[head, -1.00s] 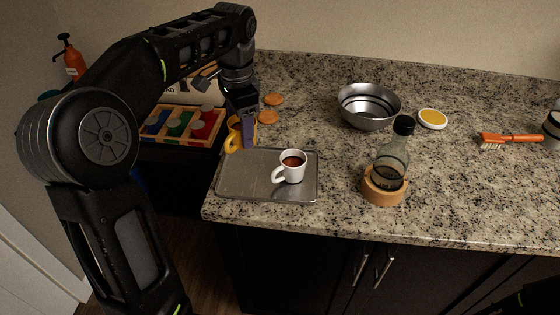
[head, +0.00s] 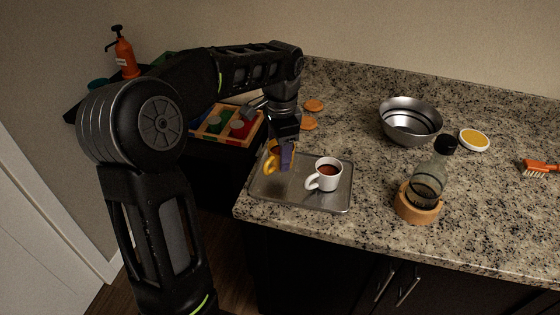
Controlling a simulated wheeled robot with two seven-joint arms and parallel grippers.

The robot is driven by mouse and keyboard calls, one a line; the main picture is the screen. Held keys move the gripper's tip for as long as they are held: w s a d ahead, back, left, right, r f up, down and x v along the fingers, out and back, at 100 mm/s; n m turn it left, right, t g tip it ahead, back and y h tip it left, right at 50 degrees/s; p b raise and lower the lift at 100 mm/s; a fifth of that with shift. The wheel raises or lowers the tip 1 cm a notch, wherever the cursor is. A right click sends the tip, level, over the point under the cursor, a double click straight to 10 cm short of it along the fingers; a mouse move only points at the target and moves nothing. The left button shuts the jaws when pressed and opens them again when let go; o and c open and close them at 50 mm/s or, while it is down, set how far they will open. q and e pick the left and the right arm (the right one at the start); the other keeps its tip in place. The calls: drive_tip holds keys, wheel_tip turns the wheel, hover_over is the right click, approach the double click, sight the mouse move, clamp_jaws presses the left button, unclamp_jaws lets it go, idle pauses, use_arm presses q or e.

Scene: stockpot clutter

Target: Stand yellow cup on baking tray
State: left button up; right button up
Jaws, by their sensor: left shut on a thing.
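The yellow cup (head: 269,164) is at the back left part of the baking tray in the head view, partly hidden by my fingers. My left gripper (head: 286,158) is shut on it, pointing down from above. The cup looks about upright; I cannot tell whether its base touches the tray. The grey metal baking tray (head: 291,199) lies flat at the counter's left front corner. A white cup with dark reddish-brown contents (head: 327,176) stands on the tray's right half. My right gripper is out of view.
A bottle (head: 430,178) in a wooden ring (head: 417,207) stands right of the tray. A steel bowl (head: 411,122), a yellow-topped round dish (head: 474,140), orange discs (head: 314,105) and an orange brush (head: 536,168) lie farther back or right. The tray's front left is bare.

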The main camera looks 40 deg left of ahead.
use_arm(q)
drive_tip(key=shift+f, duration=1.85)
drive_tip(key=shift+f, duration=0.1)
drive_tip(key=o, duration=1.6)
drive_tip(key=r, duration=0.8)
drive_tip(key=r+p, duration=0.1)
drive_tip(key=r, duration=0.3)
drive_tip(key=shift+s+d+r, duration=0.15)
drive_tip(key=shift+s+d, duration=0.05)
drive_tip(key=shift+d, duration=0.1)
